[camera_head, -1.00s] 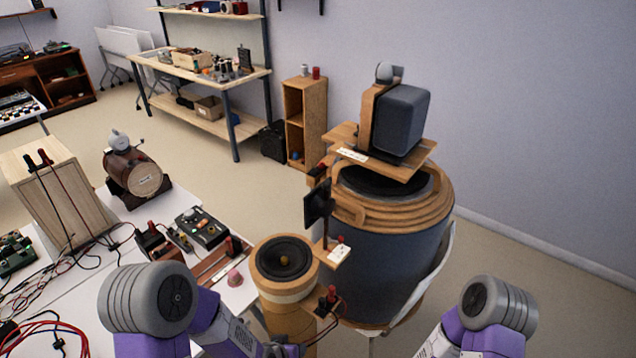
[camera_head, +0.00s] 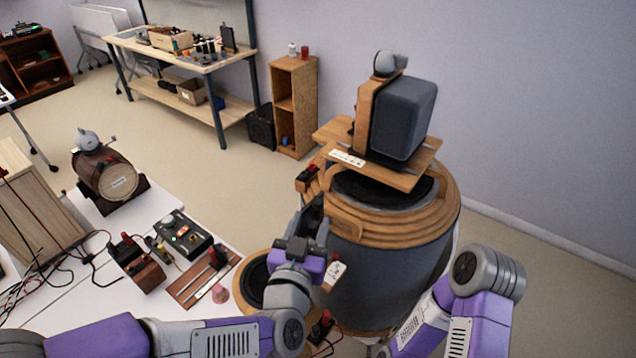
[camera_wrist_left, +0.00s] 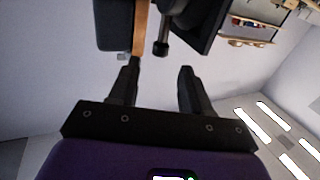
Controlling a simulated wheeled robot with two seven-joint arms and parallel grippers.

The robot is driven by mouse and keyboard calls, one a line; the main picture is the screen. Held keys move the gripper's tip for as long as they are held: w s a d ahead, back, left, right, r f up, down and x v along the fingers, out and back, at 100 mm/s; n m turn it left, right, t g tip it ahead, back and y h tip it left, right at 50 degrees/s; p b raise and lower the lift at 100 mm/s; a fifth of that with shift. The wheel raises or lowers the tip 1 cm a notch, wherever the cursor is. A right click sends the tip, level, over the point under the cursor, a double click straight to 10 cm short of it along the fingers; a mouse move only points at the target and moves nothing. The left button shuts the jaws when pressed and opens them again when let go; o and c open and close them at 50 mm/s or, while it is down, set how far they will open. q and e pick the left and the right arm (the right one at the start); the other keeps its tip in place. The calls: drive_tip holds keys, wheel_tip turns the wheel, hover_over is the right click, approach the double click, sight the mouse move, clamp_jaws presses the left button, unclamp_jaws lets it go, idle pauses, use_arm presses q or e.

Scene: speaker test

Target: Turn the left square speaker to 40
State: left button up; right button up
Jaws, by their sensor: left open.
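A thin black square panel (camera_head: 313,211), which looks like the left square speaker, stands at the drum's left front, partly hidden by my left gripper (camera_head: 309,232). A white label (camera_head: 336,270) lies below it. A grey box speaker (camera_head: 408,118) with a wooden back sits higher up on a wooden shelf. My left gripper is open, its fingers pointing up toward the panel. In the left wrist view, the panel (camera_wrist_left: 207,22) is beyond the open fingers (camera_wrist_left: 158,82), with a dark rod (camera_wrist_left: 161,38) beside it. Contact cannot be told. My right gripper is out of view.
A large round drum (camera_head: 375,270) with wooden rings fills the middle right. A round speaker (camera_head: 252,280) is partly behind my left arm. The white table (camera_head: 65,300) at left holds a small barrel (camera_head: 108,178) and control boxes (camera_head: 183,235) with wires.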

sight(317, 206)
use_arm(q)
drive_tip(key=x, duration=0.7)
drive_tip(key=shift+s, duration=0.1)
clamp_jaws()
